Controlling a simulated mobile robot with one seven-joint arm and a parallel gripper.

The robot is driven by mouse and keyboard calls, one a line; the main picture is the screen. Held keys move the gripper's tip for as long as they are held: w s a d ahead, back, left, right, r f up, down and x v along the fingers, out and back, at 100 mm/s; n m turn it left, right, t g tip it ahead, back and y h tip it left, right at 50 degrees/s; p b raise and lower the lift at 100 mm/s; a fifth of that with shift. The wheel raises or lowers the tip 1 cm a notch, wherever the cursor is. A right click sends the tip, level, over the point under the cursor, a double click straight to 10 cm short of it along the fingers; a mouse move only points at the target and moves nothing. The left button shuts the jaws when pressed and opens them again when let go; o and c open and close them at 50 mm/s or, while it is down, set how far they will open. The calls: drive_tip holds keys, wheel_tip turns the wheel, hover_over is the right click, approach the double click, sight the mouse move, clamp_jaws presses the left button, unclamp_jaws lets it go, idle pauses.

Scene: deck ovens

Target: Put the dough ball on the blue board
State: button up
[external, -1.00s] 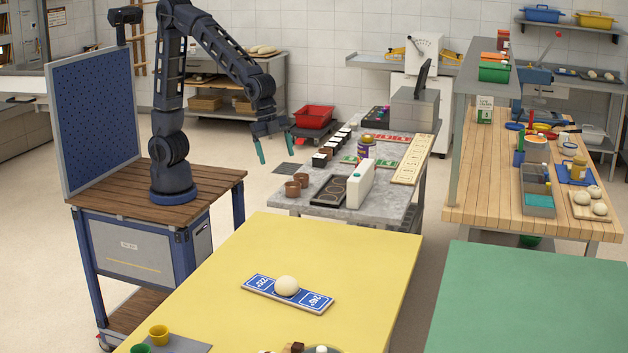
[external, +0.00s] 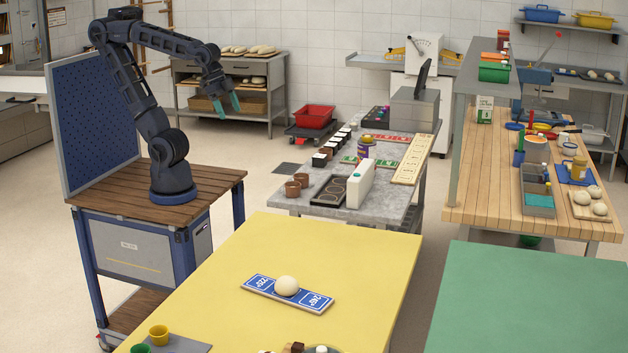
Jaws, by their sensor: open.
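A cream dough ball (external: 287,286) rests on the middle of a blue board (external: 262,286) with white markings, on the yellow table. Other pale round balls (external: 599,208) sit on a small wooden board on the wooden bench at the right. My gripper (external: 228,106), with teal fingers, is open and empty.
The yellow table (external: 335,245) is mostly clear around the board, with cups (external: 159,335) at its near edge. A grey table (external: 395,209) holding pots, trays and a white box stands behind it. A green table (external: 540,300) at the right is bare.

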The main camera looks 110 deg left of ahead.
drive_tip(key=shift+n, duration=0.7)
drive_tip(key=s, duration=0.1)
drive_tip(key=s+a, duration=0.1)
drive_tip(key=s, duration=0.1)
drive_tip(key=s+a+f, duration=0.1)
drive_tip(key=s, duration=0.1)
drive_tip(key=shift+f, duration=0.1)
idle(0.4)
